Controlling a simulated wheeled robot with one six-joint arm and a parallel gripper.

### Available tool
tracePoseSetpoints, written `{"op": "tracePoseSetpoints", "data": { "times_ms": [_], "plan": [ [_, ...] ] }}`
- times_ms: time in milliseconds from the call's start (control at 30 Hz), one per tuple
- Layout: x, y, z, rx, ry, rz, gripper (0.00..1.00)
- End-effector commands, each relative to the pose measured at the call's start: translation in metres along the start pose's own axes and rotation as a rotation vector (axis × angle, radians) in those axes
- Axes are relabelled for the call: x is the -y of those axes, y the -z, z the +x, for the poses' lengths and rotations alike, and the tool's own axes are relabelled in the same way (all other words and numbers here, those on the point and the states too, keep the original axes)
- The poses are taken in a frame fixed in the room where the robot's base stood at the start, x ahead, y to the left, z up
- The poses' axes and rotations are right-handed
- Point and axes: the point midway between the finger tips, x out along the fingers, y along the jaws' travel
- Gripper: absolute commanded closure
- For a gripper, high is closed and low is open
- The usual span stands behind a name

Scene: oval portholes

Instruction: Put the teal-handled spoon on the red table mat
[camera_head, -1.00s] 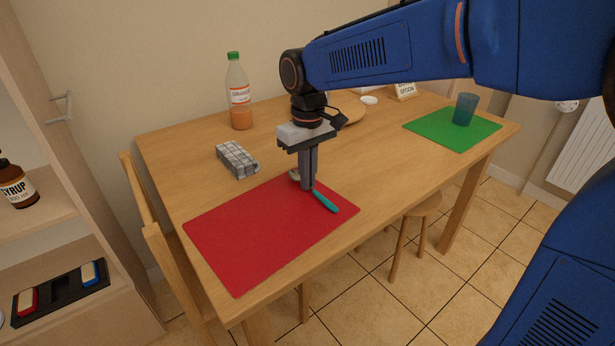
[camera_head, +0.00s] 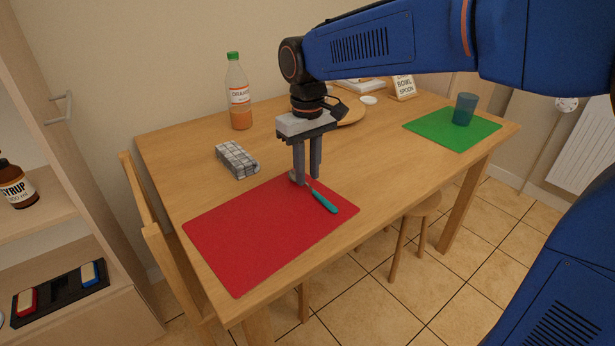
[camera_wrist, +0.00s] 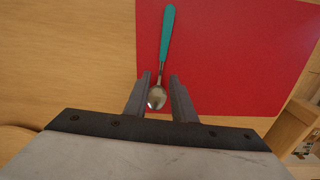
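The teal-handled spoon (camera_head: 323,202) lies on the red table mat (camera_head: 262,235), along its right part near the edge in the head view. In the wrist view the spoon (camera_wrist: 166,42) shows its teal handle at the top and its metal bowl between my fingers, with the red mat (camera_wrist: 235,60) around and to the right of it. My gripper (camera_head: 307,180) is just above the mat's back edge, its fingers apart on either side of the spoon's bowl end. In the wrist view my gripper (camera_wrist: 161,78) is open, with gaps between fingers and spoon.
A grey patterned box (camera_head: 237,159) and an orange drink bottle (camera_head: 238,95) stand behind the mat. A round wooden board (camera_head: 350,112) is behind my gripper. The table's middle right is clear.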

Motion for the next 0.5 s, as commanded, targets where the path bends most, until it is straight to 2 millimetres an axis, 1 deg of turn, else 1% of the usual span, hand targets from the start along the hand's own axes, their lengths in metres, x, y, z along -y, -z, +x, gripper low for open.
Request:
{"op": "tracePoseSetpoints", "data": {
  "times_ms": [100, 300, 400, 500],
  "plan": [
    [0.000, 0.000, -0.024, -0.002, 0.000, 0.000, 0.77],
    [0.000, 0.000, -0.062, -0.003, 0.000, 0.000, 0.77],
    [0.000, 0.000, -0.078, -0.003, 0.000, 0.000, 0.77],
    [0.000, 0.000, -0.089, -0.002, 0.000, 0.000, 0.77]
  ]
}}
